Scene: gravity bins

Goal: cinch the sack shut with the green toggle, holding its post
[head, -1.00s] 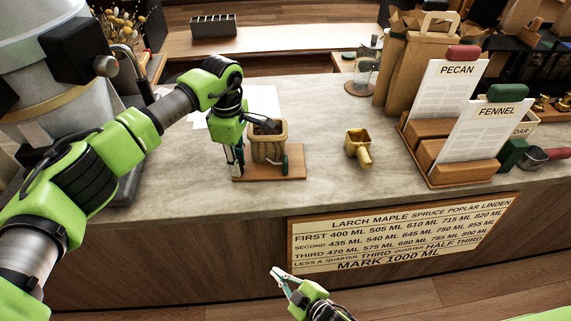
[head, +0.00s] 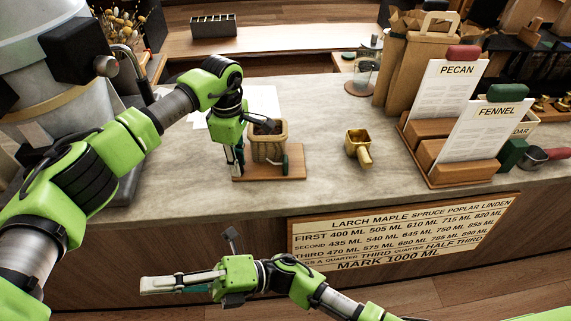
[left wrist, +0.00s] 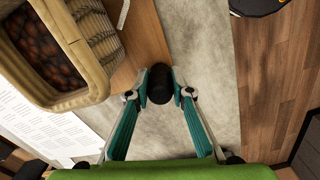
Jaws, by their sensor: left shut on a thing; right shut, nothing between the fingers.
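The woven tan sack (head: 268,148) stands upright on a small wooden board (head: 275,174) on the counter. Its mouth is open, and dark brown beans show inside it in the left wrist view (left wrist: 45,50). The green toggle (head: 285,164) is at the sack's right side. My left gripper (head: 238,172) is at the board's left end, beside the sack. In the left wrist view, its fingertips are shut on a black round-topped post (left wrist: 160,83) near the board's edge. My right gripper (head: 146,286) is shut and empty, in front of and below the counter edge, away from the sack.
A brass scoop (head: 359,146) lies to the right of the board. A wooden card holder (head: 455,165) with PECAN and FENNEL cards stands further right. A lettered sign (head: 400,235) is on the counter front. The counter between board and scoop is clear.

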